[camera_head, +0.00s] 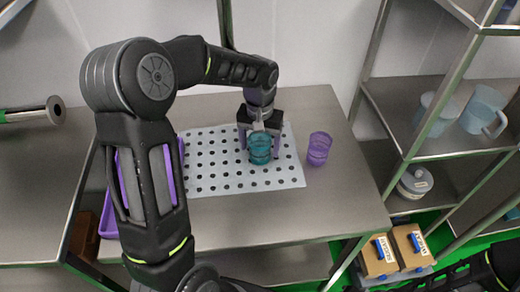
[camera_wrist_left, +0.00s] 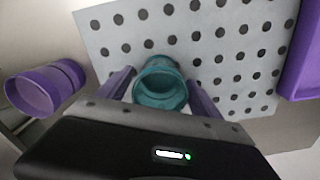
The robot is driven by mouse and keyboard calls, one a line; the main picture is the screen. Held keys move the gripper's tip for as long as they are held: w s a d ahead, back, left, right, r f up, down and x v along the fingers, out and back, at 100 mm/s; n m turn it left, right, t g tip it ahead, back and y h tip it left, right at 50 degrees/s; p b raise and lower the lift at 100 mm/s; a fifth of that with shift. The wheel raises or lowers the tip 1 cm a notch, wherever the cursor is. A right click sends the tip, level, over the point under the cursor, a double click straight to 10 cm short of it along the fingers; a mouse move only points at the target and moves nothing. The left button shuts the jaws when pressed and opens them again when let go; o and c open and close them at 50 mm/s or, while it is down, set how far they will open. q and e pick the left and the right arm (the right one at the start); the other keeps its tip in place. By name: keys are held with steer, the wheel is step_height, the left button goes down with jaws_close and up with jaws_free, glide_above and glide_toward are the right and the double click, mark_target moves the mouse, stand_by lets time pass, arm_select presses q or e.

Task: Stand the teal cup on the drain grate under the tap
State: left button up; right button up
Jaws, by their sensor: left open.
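The teal cup (camera_head: 260,152) stands upright on a white plate with dark round holes (camera_head: 212,176). My left gripper (camera_head: 262,158) reaches down over it, open. In the left wrist view the teal cup (camera_wrist_left: 160,92) sits between the two spread purple fingers (camera_wrist_left: 160,100), with its open mouth toward the camera. I see no clear grip on it. I cannot tell whether the holed plate is the drain grate, and no tap is clearly seen. My right gripper is not in view.
A purple cup (camera_head: 319,148) stands just right of the plate, also in the left wrist view (camera_wrist_left: 45,88). A purple tray (camera_head: 111,222) lies at the left. The steel counter (camera_head: 340,195) is clear in front.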

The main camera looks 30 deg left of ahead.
arm_select(q)
step_height(320, 180, up, 10)
steer(key=shift+b, duration=0.35)
steer(key=shift+f, duration=0.15)
stand_by(0.4)
